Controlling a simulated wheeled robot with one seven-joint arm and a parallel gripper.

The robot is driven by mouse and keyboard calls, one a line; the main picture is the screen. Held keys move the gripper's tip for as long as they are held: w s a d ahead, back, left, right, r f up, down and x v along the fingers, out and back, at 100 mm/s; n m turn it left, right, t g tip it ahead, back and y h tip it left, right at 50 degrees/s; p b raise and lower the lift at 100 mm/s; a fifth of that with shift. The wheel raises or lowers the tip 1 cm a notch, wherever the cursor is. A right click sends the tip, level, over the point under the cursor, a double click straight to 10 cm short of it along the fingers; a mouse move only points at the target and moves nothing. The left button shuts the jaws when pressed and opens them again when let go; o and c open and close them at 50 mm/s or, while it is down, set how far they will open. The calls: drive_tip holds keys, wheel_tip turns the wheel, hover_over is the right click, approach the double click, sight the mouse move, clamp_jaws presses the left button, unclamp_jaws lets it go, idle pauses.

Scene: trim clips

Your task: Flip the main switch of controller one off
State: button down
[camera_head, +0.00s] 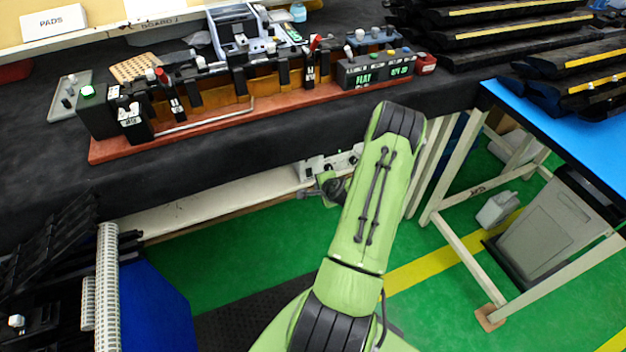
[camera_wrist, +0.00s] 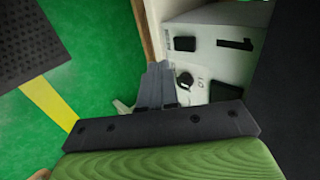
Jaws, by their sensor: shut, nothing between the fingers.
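Controller one, a whitish box (camera_wrist: 205,62) marked with a black "1", fills the upper right of the wrist view. Its face carries a black rectangular part (camera_wrist: 185,44) beside small lettering, a round black knob (camera_wrist: 185,80) and a larger black rectangular part (camera_wrist: 222,88). I cannot tell which is the main switch, or its position. The box also shows under the bench edge in the head view (camera_head: 312,168), partly hidden by my arm. My gripper (camera_wrist: 157,72) is shut and empty, its fingertips just left of the knob; contact cannot be told. It also shows in the head view (camera_head: 326,188).
The dark bench (camera_head: 240,150) overhangs the box and carries a red-brown fixture base (camera_head: 120,150) with clamps. A pale table frame (camera_head: 455,235) and a grey bin (camera_head: 550,235) stand at right. Green floor below is open.

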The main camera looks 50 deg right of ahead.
sight(310, 173)
drive_tip(key=shift+w+d+f+b, duration=0.2)
drive_tip(key=shift+w+d+f, duration=0.25)
drive_tip(key=shift+w, duration=0.35)
drive_tip(key=shift+w+d+f+b, duration=0.15)
drive_tip(key=shift+w+d+f, duration=0.25)
drive_tip(key=shift+w, duration=0.45)
drive_tip(key=shift+w+d+f+b, duration=0.2)
drive_tip(key=shift+w+d+f, duration=0.1)
drive_tip(key=shift+w+d, duration=0.4)
drive_tip(key=shift+w+a, duration=0.1)
drive_tip(key=shift+w+f, duration=0.1)
drive_tip(key=shift+f, duration=0.05)
drive_tip(key=shift+r+p, duration=0.4)
drive_tip(key=shift+r, duration=0.55)
